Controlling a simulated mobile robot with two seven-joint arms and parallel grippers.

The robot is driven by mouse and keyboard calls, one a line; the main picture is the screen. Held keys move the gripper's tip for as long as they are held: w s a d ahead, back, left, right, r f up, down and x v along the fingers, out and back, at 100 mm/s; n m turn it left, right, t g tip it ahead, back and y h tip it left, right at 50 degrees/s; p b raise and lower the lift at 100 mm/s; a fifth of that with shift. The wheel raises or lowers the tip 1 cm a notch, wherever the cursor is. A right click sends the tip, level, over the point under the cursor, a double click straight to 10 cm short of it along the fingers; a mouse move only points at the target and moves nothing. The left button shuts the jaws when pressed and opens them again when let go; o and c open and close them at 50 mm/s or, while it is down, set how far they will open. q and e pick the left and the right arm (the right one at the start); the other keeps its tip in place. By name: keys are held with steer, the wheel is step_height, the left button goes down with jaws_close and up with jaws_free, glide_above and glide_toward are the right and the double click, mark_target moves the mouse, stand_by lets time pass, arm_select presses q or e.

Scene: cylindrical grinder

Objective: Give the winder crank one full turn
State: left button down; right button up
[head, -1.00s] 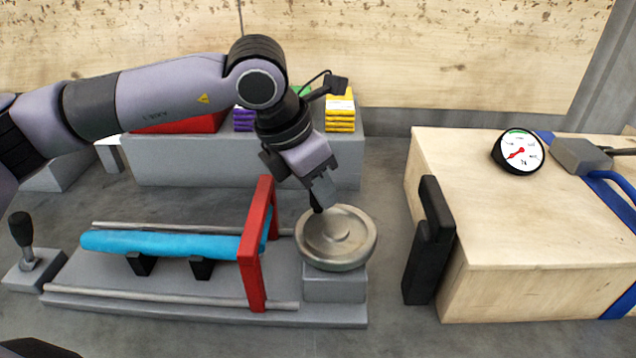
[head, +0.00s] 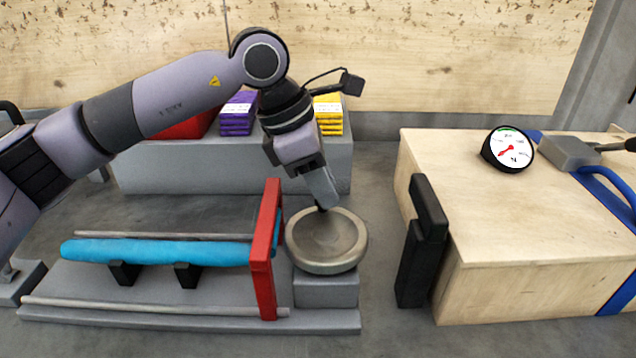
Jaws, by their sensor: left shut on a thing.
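The winder crank (head: 327,243) is a round grey metal handwheel on a small grey block, at the right end of the grinder bed. My left gripper (head: 321,204) comes down from above onto the wheel's far rim. It is shut on a small dark piece there, which looks like the crank's handle. The fingers hide most of that handle. A light blue roll (head: 160,252) lies along the bed, running up to a red upright frame (head: 266,250) just left of the wheel. My right gripper is out of view.
A wooden crate (head: 520,225) stands on the right, with a black bracket (head: 424,240) on its near left side and a dial gauge (head: 509,150) on top. A grey bench (head: 230,172) behind holds purple and yellow stacks. Floor shows between wheel and bracket.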

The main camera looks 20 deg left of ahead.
arm_select(q)
steer(key=shift+d+m, duration=0.15)
steer(key=shift+m, duration=0.15)
steer(key=c, duration=0.9)
jaws_free()
steer(key=w+v, duration=0.1)
steer(key=v, duration=0.6)
steer(key=shift+s+r, duration=0.15)
steer(key=shift+s, duration=0.2)
